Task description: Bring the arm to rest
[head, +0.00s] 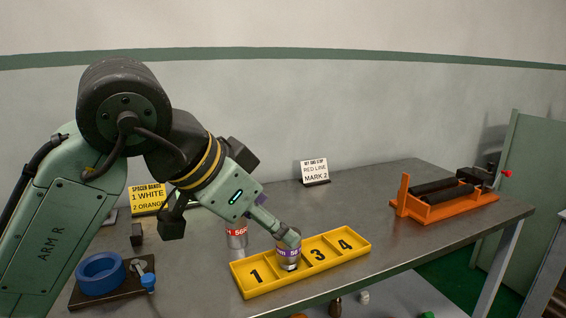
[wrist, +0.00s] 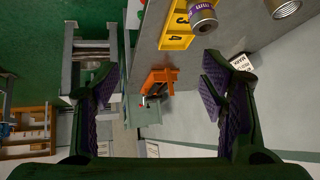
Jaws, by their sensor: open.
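My gripper (head: 284,232) hangs over the yellow numbered tray in the head view. In the wrist view my gripper (wrist: 160,82) shows both purple-padded fingers wide apart, with nothing held between them. A purple-labelled can (head: 289,262) stands upright in the tray between numbers 1 and 3, partly behind the fingertip. In the wrist view this can (wrist: 201,17) lies outside the fingers, towards the top. The yellow tray (head: 258,289) sits on the grey table (head: 400,232); it also shows in the wrist view (wrist: 175,41).
A second, red-labelled can (head: 237,240) stands behind the tray. An orange vise (head: 450,207) with black rollers is at the right. A blue ring (head: 100,274) is at the left. Two signs, yellow (head: 146,199) and white (head: 314,171), stand behind. Table between tray and vise is clear.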

